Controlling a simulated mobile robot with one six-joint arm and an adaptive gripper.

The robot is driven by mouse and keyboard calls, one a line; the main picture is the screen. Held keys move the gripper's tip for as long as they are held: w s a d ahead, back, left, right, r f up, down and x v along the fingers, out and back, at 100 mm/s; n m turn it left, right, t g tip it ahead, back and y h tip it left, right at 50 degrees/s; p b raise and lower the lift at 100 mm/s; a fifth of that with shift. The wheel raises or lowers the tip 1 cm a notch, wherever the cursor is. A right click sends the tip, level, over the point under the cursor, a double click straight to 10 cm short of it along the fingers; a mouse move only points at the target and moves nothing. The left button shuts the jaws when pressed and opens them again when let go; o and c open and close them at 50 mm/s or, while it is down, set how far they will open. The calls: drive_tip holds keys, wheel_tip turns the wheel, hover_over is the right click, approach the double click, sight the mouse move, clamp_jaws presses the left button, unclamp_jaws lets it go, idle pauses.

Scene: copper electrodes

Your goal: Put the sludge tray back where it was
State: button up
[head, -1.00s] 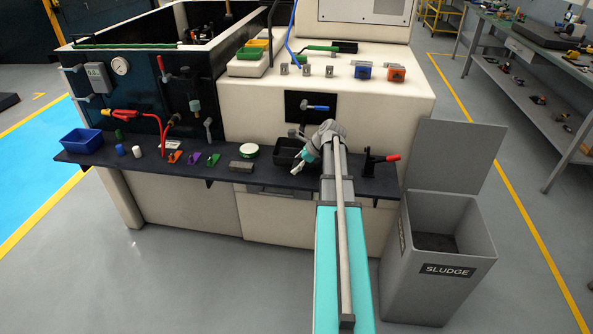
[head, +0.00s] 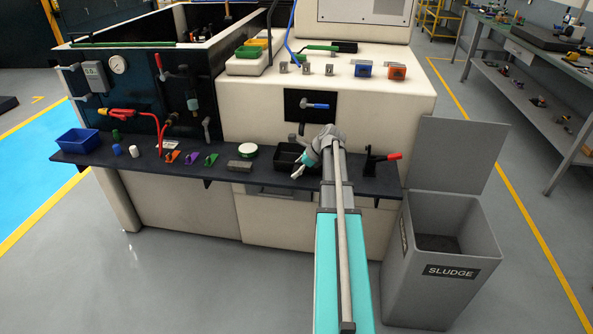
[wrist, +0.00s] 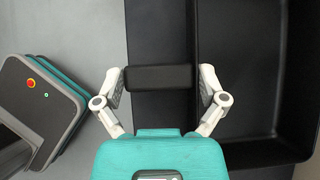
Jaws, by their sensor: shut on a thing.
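The sludge tray (head: 284,160) is a black, open, shallow box. In the head view it is at the dark shelf, left of my arm, and appears to rest on it or just above it; I cannot tell which. My gripper (head: 297,179) is at the tray's near side. In the wrist view the tray (wrist: 245,65) fills the right half and looks empty. My gripper (wrist: 160,80) is shut on the tray's black bar-like handle (wrist: 160,77), with one finger at each end. My arm hides part of the tray's right side in the head view.
The dark shelf (head: 130,168) carries a blue bin (head: 79,141), coloured clips, a grey block (head: 239,165) and a round green-rimmed tin (head: 251,151) left of the tray. A red-handled clamp (head: 385,157) stands to the right. The open SLUDGE bin (head: 435,275) stands on the floor at right.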

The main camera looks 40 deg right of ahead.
drive_tip(key=shift+f, duration=0.15)
drive_tip(key=o, duration=0.9)
drive_tip(key=shift+p+v, duration=0.9)
drive_tip(key=shift+v, duration=0.3)
drive_tip(key=p+v, duration=0.7)
drive_tip(key=v, duration=0.2)
drive_tip(key=shift+s+d+r+p, duration=0.1)
drive_tip(key=shift+s+r+p, duration=0.05)
drive_tip(key=shift+r+p, duration=0.2)
